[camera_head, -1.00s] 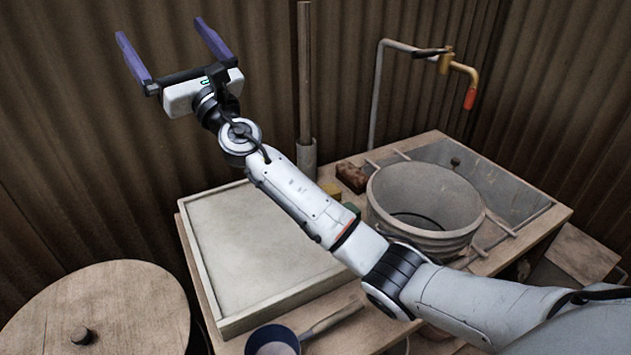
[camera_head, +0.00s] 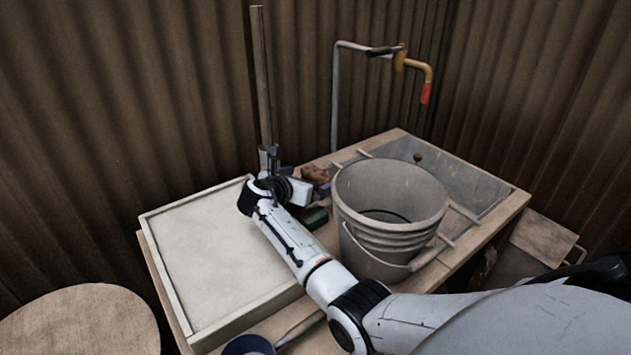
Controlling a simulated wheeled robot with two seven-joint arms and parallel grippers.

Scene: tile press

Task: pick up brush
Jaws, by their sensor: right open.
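A small reddish-brown block-like object (camera_head: 316,174), which looks like the brush, lies on the wooden table behind the bucket's left side. My right gripper (camera_head: 299,171) is low over the table at this object, with its purple fingers apart. One finger shows to the left of the object and the other partly at its right. I cannot tell whether the fingers touch it. The gripper body hides the near part of this spot. A dark green block (camera_head: 314,217) lies just in front of the gripper. My left gripper is not in view.
A grey bucket (camera_head: 388,205) stands close to the right of my gripper. A pale framed tray (camera_head: 205,255) fills the table's left. A wooden post (camera_head: 262,80) rises behind the gripper.

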